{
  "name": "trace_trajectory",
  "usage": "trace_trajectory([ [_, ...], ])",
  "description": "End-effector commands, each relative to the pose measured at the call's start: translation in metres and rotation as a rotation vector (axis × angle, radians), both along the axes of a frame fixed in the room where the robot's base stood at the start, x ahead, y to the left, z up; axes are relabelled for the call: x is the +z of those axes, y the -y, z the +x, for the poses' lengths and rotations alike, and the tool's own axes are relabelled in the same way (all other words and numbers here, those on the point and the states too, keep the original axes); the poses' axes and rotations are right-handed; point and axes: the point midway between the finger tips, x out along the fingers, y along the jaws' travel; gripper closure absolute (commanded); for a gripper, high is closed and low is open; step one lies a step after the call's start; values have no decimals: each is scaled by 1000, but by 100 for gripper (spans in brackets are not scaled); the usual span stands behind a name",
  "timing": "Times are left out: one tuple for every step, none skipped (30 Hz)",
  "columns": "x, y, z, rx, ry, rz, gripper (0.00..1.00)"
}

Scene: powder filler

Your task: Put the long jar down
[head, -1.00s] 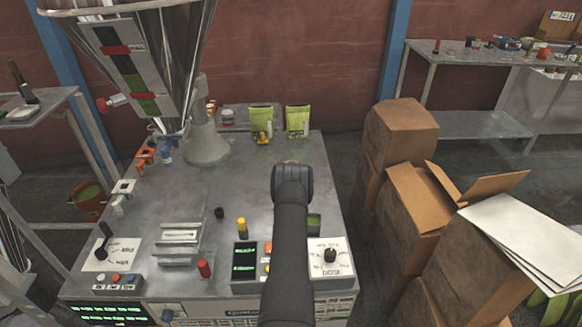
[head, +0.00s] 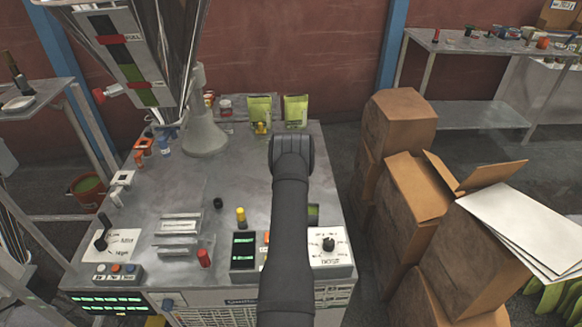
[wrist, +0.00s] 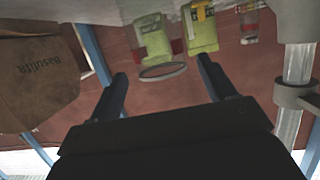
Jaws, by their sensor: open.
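In the wrist view my gripper (wrist: 162,68) is open, its two dark fingers spread apart.
Two green pouches (head: 260,106) (head: 295,110) stand at the table's back, beside a clear jar with a red band (head: 225,106). A filler funnel (head: 140,50) rises at the left. Controls line the front. Cardboard boxes (head: 400,125) stand right of the table. The table's middle is mostly clear.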

Motion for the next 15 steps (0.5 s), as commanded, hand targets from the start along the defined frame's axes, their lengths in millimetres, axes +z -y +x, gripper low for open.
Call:
trace_trajectory([
  [3, 0, -7, 0, -2, 0, 24],
  [4, 0, -12, 0, -2, 0, 24],
  [6, 0, -17, 0, -1, 0, 24],
  [7, 0, -22, 0, -1, 0, 24],
  [8, 0, -26, 0, -1, 0, 24],
  [11, 0, -31, 0, 0, 0, 24],
  [11, 0, -35, 0, -1, 0, 24],
  [12, 0, -38, 0, -1, 0, 24],
  [14, 0, -42, 0, 0, 0, 24],
  [15, 0, -45, 0, 0, 0, 24],
  [15, 0, -48, 0, -1, 0, 24],
  [16, 0, -50, 0, 0, 0, 24],
  [17, 0, -52, 0, 0, 0, 24],
  [17, 0, -54, 1, 0, 0, 22],
  [17, 0, -55, 1, 0, 0, 20],
])
